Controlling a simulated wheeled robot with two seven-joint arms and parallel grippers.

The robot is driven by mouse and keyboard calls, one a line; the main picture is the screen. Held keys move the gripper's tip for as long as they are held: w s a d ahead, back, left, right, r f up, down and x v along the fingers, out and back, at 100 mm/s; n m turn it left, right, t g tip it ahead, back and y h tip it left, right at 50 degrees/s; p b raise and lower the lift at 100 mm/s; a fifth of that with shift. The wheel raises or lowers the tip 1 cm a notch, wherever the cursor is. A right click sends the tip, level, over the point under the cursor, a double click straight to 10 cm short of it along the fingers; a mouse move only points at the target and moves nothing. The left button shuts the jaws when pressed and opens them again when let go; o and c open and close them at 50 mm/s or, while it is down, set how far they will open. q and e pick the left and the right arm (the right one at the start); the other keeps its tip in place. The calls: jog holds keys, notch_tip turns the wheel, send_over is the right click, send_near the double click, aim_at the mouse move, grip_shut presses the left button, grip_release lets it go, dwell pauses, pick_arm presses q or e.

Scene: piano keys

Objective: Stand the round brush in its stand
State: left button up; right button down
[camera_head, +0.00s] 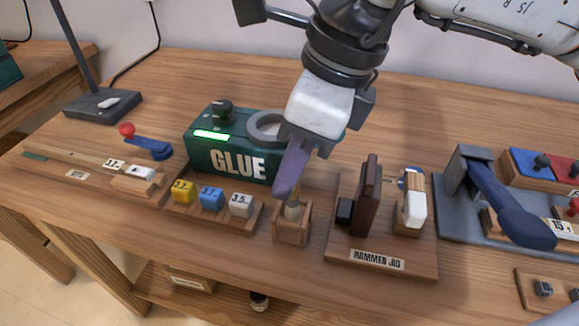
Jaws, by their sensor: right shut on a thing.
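My right gripper (288,180) comes down from the top right and is shut on the round brush (292,210). Only a short pale part of the brush shows below the fingers; the rest is hidden by the gripper. The small wooden box-like stand (291,237) is at the front of the bench, right below the fingers. The brush's lower end is at the stand's open top and seems to reach into it, roughly upright. How deep it sits cannot be told. My left gripper is not in view.
Left of the stand are a rack with numbered yellow, blue and white blocks (211,200) and the green glue box (232,160). Close on the right is the hammer jig (378,262). Farther right is a grey press with a blue lever (510,215). The back of the bench is mostly clear.

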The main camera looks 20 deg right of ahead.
jog(key=shift+f+b, duration=1.75)
jog(key=shift+b, duration=0.1)
dwell(1.1)
jog(key=c, duration=1.2)
grip_release()
jog(key=shift+r, duration=0.1)
